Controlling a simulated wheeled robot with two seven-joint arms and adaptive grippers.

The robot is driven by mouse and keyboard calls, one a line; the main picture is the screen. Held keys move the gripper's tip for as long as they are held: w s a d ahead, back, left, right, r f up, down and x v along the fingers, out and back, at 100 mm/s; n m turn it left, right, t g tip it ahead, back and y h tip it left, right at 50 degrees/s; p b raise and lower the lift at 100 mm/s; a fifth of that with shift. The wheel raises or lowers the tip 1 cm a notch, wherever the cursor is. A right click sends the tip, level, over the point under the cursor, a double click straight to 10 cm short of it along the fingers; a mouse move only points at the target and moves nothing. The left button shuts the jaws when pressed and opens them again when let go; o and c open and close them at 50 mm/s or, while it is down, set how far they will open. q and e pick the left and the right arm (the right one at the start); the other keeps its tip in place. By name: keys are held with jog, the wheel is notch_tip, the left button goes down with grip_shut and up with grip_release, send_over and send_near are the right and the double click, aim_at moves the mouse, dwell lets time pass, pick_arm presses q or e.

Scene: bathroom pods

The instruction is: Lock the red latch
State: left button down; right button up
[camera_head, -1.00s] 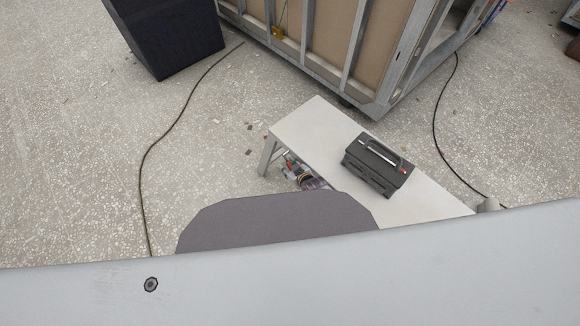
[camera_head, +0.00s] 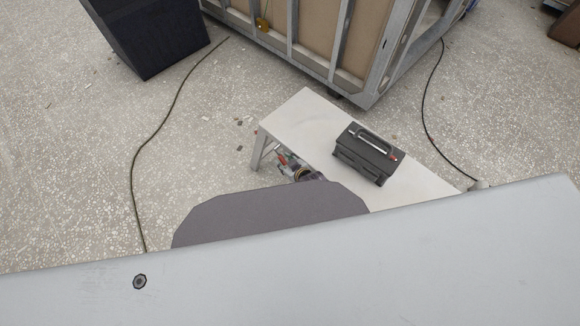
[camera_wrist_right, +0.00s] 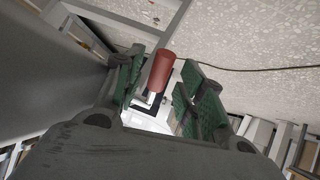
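The red latch (camera_wrist_right: 161,72) shows in the right wrist view as a red cylindrical grip on a metal stem, with dark and white parts around its base. My right gripper (camera_wrist_right: 163,95) has its two green-padded fingers apart, one on each side of the red grip. The left pad looks close to the grip; I cannot tell if it touches. My left gripper is not in view.
A white bench (camera_head: 300,118) carries a black toolbox (camera_head: 365,152) with a handle and a small red part. Behind stands a metal-framed pod wall (camera_head: 315,35). A dark box (camera_head: 150,35) is at the upper left. Cables (camera_head: 150,140) lie on the speckled floor.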

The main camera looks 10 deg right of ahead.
jog(key=shift+v, duration=2.35)
jog(key=shift+s+a, duration=0.1)
jog(key=shift+a, duration=0.05)
